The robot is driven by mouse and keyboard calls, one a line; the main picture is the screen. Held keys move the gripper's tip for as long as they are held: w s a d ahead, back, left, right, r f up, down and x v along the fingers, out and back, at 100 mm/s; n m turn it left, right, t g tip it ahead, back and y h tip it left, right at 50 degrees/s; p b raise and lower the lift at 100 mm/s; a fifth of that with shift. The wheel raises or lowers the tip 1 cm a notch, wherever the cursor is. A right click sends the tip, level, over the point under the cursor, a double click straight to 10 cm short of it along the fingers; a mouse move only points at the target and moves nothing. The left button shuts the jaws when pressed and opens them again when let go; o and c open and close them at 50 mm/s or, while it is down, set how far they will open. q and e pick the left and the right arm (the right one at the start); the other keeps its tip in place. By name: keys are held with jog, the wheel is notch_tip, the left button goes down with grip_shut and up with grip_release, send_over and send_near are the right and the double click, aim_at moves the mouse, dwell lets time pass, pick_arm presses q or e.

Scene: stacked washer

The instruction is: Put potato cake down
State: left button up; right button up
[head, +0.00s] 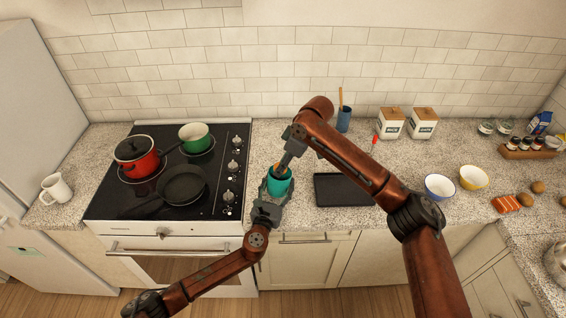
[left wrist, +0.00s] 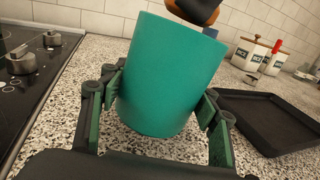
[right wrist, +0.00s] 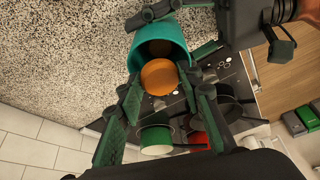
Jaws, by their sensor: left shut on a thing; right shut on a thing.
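A teal cup (head: 279,186) is held over the counter in front of the stove's right edge, and it fills the left wrist view (left wrist: 170,75). My left gripper (head: 270,203) is shut on the cup's sides. My right gripper (right wrist: 165,98) is shut on an orange-brown round potato cake (right wrist: 159,78) at the cup's mouth. The potato cake's edge also shows above the cup rim in the left wrist view (left wrist: 208,16). I cannot tell whether the held cake touches the cup.
A black tray (head: 343,190) lies on the counter right of the cup. The stove holds a red pot (head: 137,156), a green pot (head: 196,138) and a dark pan (head: 181,186). Two bowls (head: 439,187) stand farther right. Canisters (head: 391,123) stand at the back wall.

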jog(key=o, duration=1.3)
jog(key=shift+r, duration=3.5)
pick_arm(q)
jog(key=o, duration=1.3)
jog(key=shift+c, duration=0.2)
